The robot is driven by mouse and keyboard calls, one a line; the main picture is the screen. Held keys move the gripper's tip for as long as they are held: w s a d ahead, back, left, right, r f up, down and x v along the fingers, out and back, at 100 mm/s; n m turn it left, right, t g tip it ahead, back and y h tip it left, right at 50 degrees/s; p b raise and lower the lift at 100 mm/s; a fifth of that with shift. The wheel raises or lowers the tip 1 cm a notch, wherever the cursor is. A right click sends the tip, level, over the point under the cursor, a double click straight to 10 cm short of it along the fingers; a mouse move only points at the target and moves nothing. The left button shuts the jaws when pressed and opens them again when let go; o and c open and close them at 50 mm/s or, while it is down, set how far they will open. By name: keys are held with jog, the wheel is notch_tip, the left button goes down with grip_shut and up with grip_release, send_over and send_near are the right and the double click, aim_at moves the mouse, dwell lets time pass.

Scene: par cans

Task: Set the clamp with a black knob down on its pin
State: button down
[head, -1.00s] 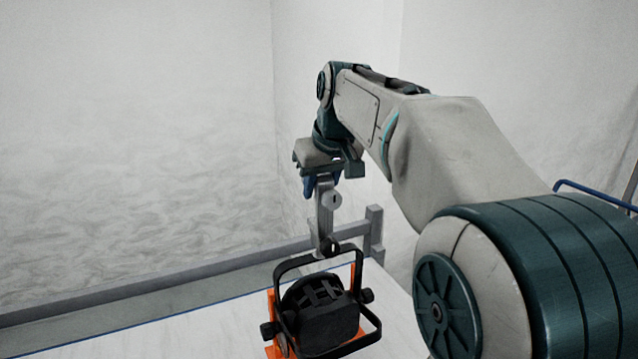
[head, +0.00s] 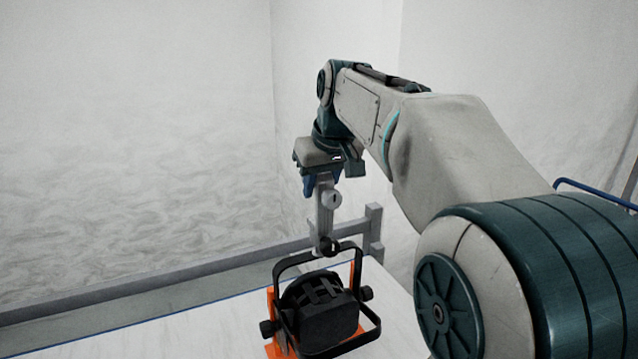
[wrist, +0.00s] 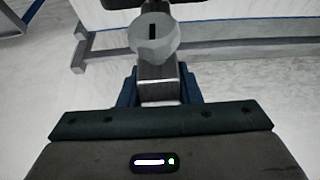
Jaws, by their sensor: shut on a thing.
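The clamp (head: 325,217) is a grey metal piece with a round grey disc-like part on its side and a black knob (head: 328,246) at its lower end. My gripper (head: 323,184) points down and is shut on the clamp's upper end. In the wrist view the clamp (wrist: 158,82) stands between the blue fingers, its grey slotted part facing the camera. A black par can (head: 322,318) with a black yoke (head: 304,258) is directly below the clamp, at its lower end. I cannot make out a separate pin, nor tell how the clamp and yoke are joined.
An orange stand (head: 276,345) holds or backs the par can on a white table (head: 180,335) with a blue edge. A grey rail (head: 180,276) with an upright post (head: 374,232) runs behind it. The table left of the can is clear.

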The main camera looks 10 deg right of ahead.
jog(key=shift+f+b, duration=0.9)
jog(key=shift+f, duration=0.3)
jog(key=shift+c, duration=2)
grip_release()
jog(key=shift+r, duration=0.1)
jog(key=shift+p+v, duration=3.4)
jog(key=shift+v, duration=2.05)
jog(key=s+f+m+b, duration=0.1)
jog(key=s+f, duration=0.8)
jog(key=f, duration=0.3)
jog(key=s+a+f+m+g+h+b, duration=0.1)
jog(key=s+f+b, duration=0.1)
jog(key=s+f, duration=0.8)
notch_tip(320, 180, down, 2)
jog(key=shift+f, duration=0.1)
